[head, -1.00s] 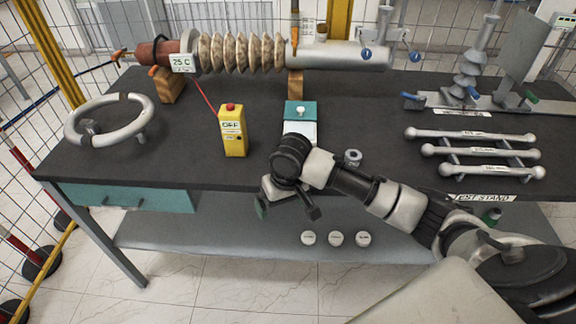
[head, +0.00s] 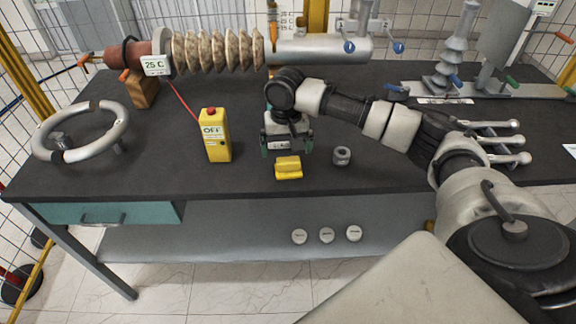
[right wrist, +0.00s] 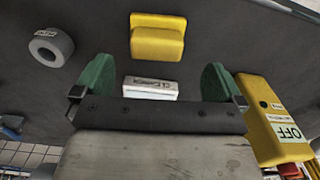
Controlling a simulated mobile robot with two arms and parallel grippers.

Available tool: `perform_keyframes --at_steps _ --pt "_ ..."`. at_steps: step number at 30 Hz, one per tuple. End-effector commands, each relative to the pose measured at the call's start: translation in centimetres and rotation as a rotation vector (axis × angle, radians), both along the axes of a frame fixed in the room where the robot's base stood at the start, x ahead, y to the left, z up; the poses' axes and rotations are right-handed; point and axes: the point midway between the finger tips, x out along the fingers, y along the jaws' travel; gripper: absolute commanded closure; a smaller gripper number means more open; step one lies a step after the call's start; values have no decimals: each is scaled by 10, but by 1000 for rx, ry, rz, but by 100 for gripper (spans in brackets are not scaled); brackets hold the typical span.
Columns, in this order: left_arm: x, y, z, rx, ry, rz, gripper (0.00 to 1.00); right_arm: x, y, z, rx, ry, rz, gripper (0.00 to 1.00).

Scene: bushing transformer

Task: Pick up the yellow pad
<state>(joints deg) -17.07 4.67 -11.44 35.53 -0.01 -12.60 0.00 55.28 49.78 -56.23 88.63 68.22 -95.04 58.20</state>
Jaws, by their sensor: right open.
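The yellow pad (head: 288,168) is a small stepped yellow block lying on the dark tabletop near its front edge. In the right wrist view the pad (right wrist: 158,42) is at the top centre, beyond the fingertips and apart from them. My right gripper (head: 287,150) points down just behind the pad, with green fingertips spread wide. In the right wrist view the open fingers (right wrist: 156,80) have a white labelled piece (right wrist: 150,88) showing between them. I cannot tell whether they touch it. My left gripper is not in view.
A yellow box marked OFF (head: 215,137) stands left of the gripper. A grey nut (head: 342,155) lies right of the pad. A grey ring (head: 80,135) is at the left, a ribbed bushing (head: 215,52) at the back. The table front (head: 240,185) is bare.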

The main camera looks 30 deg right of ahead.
Motion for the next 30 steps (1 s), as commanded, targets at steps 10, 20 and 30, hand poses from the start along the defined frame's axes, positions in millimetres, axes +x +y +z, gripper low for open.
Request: perform_keyframes --at_steps 10,20,30 --pt "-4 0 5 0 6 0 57 -1 -4 -36 -1 3 2 0" --pt "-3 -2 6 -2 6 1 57 -1 -6 -65 -1 -2 3 0" --pt "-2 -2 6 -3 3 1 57 -1 -5 -64 -1 -2 3 29"
